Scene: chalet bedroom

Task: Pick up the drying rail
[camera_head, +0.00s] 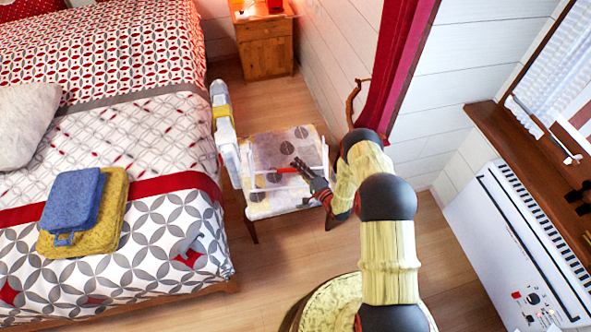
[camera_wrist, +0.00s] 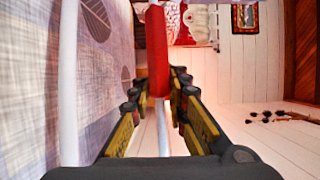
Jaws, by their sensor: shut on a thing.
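The drying rail (camera_head: 284,170) is a thin white frame with a red section, lying over the patterned chair seat (camera_head: 268,203) in the head view. In the wrist view the red section of the drying rail (camera_wrist: 158,50) stands between my fingers, and a white rod runs down toward my palm. My gripper (camera_head: 299,166) reaches in from the right over the seat. My gripper (camera_wrist: 158,92) is shut on the rail. Whether the rail touches the seat I cannot tell.
The bed (camera_head: 170,235) stands left of the chair, with a blue folded cloth (camera_head: 72,198) on a yellow one (camera_head: 107,222). A red curtain (camera_head: 395,65) and white heater (camera_head: 500,240) are on the right.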

